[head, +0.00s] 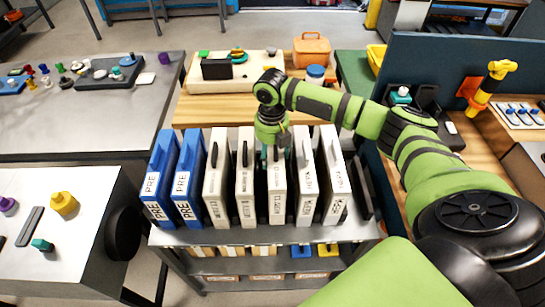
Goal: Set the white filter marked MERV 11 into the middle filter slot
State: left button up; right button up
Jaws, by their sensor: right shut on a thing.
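A row of upright filters stands on a grey cart (240,236). My right gripper (275,156) comes down from above and is shut on the top handle of a white filter (278,200) in the middle of the row. That filter still stands in line with its neighbours. Its label is too small to read surely, so I cannot confirm MERV 11. The two rightmost white filters look marked HEPA. No filter slot can be made out. My left gripper is out of view.
White filters stand close on both sides of the held one (245,190). A wooden table (200,110) behind holds an orange case (312,50). A dark blue partition (440,65) rises at right. A white-topped bench (85,220) stands at left.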

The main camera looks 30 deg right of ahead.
notch_tip(320, 180, up, 8)
jog(key=shift+f+b, duration=0.1)
jog(key=shift+b, duration=0.55)
notch_tip(320, 180, up, 8)
jog(key=p, duration=0.9)
jog(key=shift+r, duration=0.2)
jog(key=shift+r, duration=0.1)
